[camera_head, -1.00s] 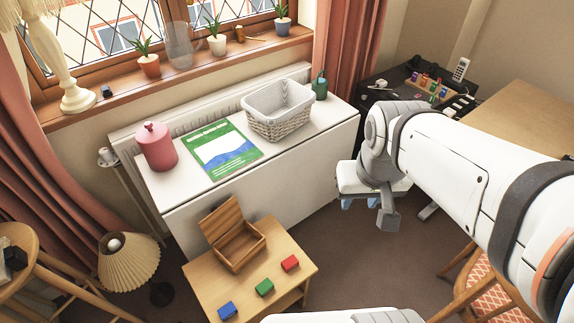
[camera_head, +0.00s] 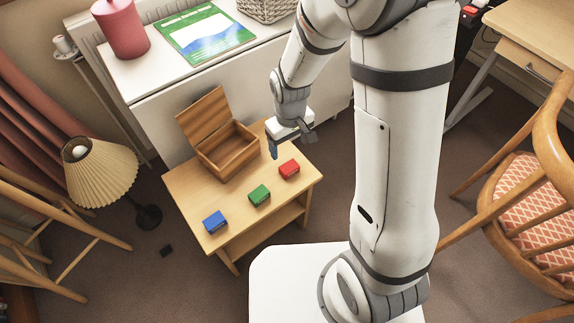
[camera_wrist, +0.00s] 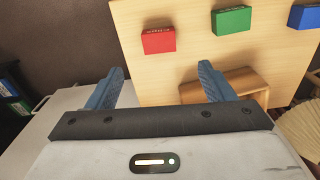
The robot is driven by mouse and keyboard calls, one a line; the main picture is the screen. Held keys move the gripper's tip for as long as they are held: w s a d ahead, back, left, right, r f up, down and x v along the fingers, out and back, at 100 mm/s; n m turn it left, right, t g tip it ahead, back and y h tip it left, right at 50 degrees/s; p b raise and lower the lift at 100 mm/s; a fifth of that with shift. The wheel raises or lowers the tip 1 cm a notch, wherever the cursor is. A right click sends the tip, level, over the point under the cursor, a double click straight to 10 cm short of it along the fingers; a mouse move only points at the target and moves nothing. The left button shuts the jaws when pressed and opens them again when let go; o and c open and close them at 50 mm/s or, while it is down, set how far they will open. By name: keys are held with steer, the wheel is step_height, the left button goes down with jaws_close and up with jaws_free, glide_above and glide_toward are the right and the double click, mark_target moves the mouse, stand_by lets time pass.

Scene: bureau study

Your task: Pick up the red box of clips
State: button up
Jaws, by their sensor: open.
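The red box of clips (camera_head: 289,169) lies near the right edge of the small wooden table, at the right end of a row with a green box (camera_head: 259,195) and a blue box (camera_head: 215,221). My gripper (camera_head: 274,148) is open and empty, above the table's back right edge, up and left of the red box and apart from it. In the wrist view the red box (camera_wrist: 158,40) shows beyond the two blue fingers (camera_wrist: 160,85), roughly centred between them. The green box (camera_wrist: 231,20) and the blue box (camera_wrist: 304,17) are to its right.
An open wooden box (camera_head: 229,152) with its lid up stands on the small table (camera_head: 190,186), just left of my gripper. Behind is a white cabinet with a green book (camera_head: 204,34) and a pink canister (camera_head: 121,28). A lamp (camera_head: 98,172) stands left, a chair (camera_head: 525,210) right.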

steer(key=b, duration=0.1)
glide_above(289, 167)
steer(key=f, duration=0.3)
steer(key=a+f, duration=0.1)
steer(key=f, duration=0.1)
steer(key=shift+f, duration=0.3)
steer(key=f+b, duration=0.1)
steer(key=f, duration=0.1)
steer(key=d+f+b, duration=0.1)
steer(key=f+b, duration=0.1)
steer(key=f, duration=0.1)
steer(key=shift+f, duration=0.3)
steer(key=shift+c, duration=0.3)
steer(key=c, duration=1)
steer(key=shift+r, duration=0.1)
